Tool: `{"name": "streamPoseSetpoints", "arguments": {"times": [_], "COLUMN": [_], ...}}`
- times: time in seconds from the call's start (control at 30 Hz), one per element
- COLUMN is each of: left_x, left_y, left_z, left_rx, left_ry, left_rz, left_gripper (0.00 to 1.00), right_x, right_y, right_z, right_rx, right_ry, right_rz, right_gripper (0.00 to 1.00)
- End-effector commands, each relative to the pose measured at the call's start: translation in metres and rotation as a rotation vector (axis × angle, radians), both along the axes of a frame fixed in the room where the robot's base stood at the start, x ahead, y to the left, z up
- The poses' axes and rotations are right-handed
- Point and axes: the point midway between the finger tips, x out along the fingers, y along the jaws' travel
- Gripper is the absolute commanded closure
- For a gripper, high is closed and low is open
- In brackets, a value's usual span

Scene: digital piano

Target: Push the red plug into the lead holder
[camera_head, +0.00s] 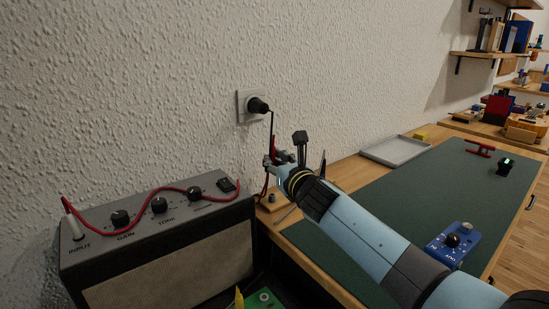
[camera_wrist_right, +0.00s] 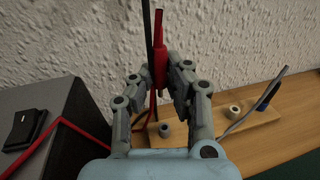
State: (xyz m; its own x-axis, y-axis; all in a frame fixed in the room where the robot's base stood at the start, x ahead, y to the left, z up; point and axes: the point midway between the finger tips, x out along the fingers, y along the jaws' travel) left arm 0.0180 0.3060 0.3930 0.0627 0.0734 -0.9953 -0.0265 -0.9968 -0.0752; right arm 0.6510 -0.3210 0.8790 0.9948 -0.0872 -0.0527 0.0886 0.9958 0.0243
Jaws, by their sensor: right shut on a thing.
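The red plug (camera_wrist_right: 160,62) is upright between the fingertips of my right gripper (camera_wrist_right: 160,82), which is shut on it. In the head view my right gripper (camera_head: 277,160) is near the wall, above the table's left end, and mostly hides the plug. The lead holder (camera_wrist_right: 205,127) is a wooden strip with grey round sockets, below and beyond the fingers in the wrist view. One socket near its left end looks empty. A blue plug (camera_wrist_right: 266,98) is at its right part. In the head view the holder (camera_head: 272,203) is partly hidden by my arm. My left gripper is not in view.
A black amplifier (camera_head: 170,240) stands at left, with a red lead (camera_head: 135,198) across its top. A black plug (camera_head: 258,105) sits in the wall socket, its cable hanging near my gripper. A grey tray (camera_head: 393,150) and blue box (camera_head: 452,243) are on the table.

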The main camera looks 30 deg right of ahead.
Motion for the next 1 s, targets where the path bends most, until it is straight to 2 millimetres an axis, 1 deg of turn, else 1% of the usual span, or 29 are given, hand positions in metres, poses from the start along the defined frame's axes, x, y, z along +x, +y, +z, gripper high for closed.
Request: {"name": "streamPoseSetpoints", "arguments": {"times": [0.03,0.1,0.4,0.47,0.5,0.6,0.8,1.0], "left_x": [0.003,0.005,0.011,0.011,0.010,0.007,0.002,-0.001], "left_y": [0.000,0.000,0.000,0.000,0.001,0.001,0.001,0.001], "left_z": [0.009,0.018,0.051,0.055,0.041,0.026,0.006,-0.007], "left_rx": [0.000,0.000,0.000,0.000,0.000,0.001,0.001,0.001], "left_ry": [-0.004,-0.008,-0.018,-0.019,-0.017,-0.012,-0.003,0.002], "left_rz": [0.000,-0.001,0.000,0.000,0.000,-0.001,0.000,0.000], "left_gripper": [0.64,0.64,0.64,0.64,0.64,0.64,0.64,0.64], "right_x": [0.001,0.001,0.002,0.002,0.002,0.001,0.001,0.001], "right_y": [-0.001,-0.001,-0.002,-0.002,-0.001,-0.001,-0.001,-0.001], "right_z": [0.006,0.007,0.006,0.005,-0.009,-0.024,-0.044,-0.055], "right_rx": [-0.004,-0.011,-0.044,-0.049,-0.048,-0.048,-0.048,-0.049], "right_ry": [0.003,0.008,0.038,0.043,0.042,0.044,0.044,0.043], "right_rz": [0.007,0.022,0.093,0.107,0.107,0.105,0.105,0.104], "right_gripper": [1.00,1.00,1.00,1.00,1.00,1.00,1.00,1.00]}}
